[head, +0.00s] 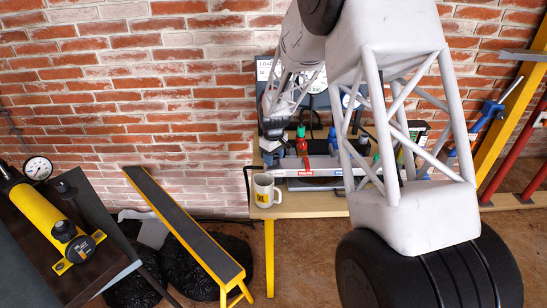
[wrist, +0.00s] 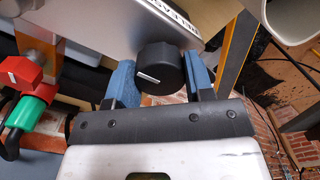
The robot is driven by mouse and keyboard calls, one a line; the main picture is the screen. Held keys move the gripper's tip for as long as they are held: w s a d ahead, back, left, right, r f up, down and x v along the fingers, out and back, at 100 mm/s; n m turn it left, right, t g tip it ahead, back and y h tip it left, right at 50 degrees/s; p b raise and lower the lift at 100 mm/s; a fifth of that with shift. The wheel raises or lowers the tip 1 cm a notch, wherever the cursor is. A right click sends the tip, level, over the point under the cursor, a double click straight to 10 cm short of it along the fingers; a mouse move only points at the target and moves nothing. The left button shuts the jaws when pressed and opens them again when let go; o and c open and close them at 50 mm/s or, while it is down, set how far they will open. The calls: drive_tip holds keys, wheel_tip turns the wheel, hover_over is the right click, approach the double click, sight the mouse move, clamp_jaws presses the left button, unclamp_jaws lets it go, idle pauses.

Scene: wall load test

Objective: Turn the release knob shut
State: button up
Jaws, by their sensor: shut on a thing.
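The release knob (wrist: 158,62) is round and black with a white pointer line, in the middle of the wrist view. It sits on a light grey panel (wrist: 130,22) with lettering that reads RELEASE. My gripper (wrist: 158,82) has blue finger pads, one on each side of the knob, and is shut on it. The pointer line lies nearly level in the picture, tilted slightly. In the head view my arm covers much of the bench, and the knob cannot be made out there.
In the wrist view, a red and green fitting (wrist: 30,112) stands at the left. In the head view, a white mug (head: 265,190) stands on the wooden bench (head: 305,209). A yellow cylinder (head: 45,218) with a gauge (head: 38,168) lies on the left table. A brick wall is behind.

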drive_tip(key=shift+m, duration=0.3)
drive_tip(key=m, duration=0.8)
drive_tip(key=shift+m, duration=0.4)
drive_tip(key=m, duration=0.4)
drive_tip(key=shift+m, duration=0.3)
drive_tip(key=shift+r+m, duration=0.1)
drive_tip(key=shift+m, duration=1.9)
drive_tip(key=o, duration=0.9)
drive_tip(key=shift+o, duration=0.2)
